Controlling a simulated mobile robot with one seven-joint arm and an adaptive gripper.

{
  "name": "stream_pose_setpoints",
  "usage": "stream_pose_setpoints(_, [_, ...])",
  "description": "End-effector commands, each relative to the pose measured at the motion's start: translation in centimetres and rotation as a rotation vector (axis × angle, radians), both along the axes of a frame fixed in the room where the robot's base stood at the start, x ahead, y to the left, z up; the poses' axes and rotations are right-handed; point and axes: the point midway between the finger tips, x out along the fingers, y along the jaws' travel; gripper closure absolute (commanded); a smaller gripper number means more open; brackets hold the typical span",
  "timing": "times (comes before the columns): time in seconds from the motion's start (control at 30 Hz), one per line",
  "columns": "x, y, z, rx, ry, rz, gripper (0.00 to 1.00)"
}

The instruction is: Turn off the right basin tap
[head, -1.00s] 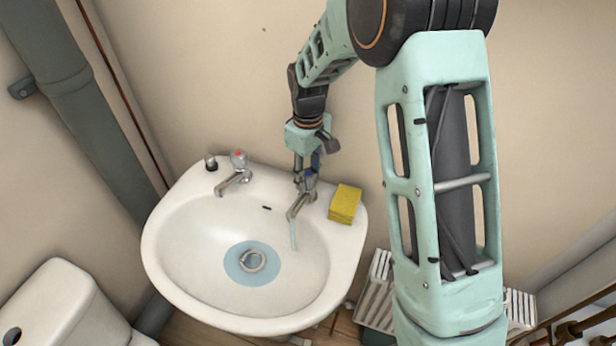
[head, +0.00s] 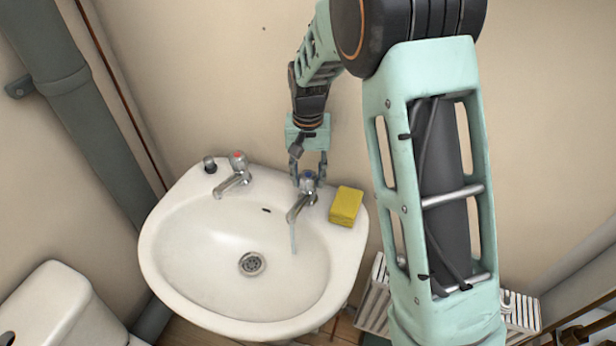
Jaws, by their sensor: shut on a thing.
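The right basin tap (head: 300,204) is chrome with a blue-marked handle and stands at the back right of the white basin (head: 185,285). A thin stream of water (head: 293,238) hangs below its spout. My gripper (head: 308,178) comes down from above, with one finger on each side of the tap's handle, shut on it. The fingers partly hide the handle's sides. The left tap (head: 234,176), with a red mark, stands apart from my gripper.
A yellow sponge (head: 346,205) lies on the rim just right of the tap. A small dark plug-like piece (head: 209,164) sits at the rim's back left. The drain (head: 251,264) is uncovered. The wall is close behind; a cistern (head: 62,308) stands at lower left.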

Motion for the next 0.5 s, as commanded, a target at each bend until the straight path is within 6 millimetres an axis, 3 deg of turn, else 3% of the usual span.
stream_pose_setpoints(0.5, [-0.08,0.03,-0.02,-0.002,0.002,-0.413,0.90])
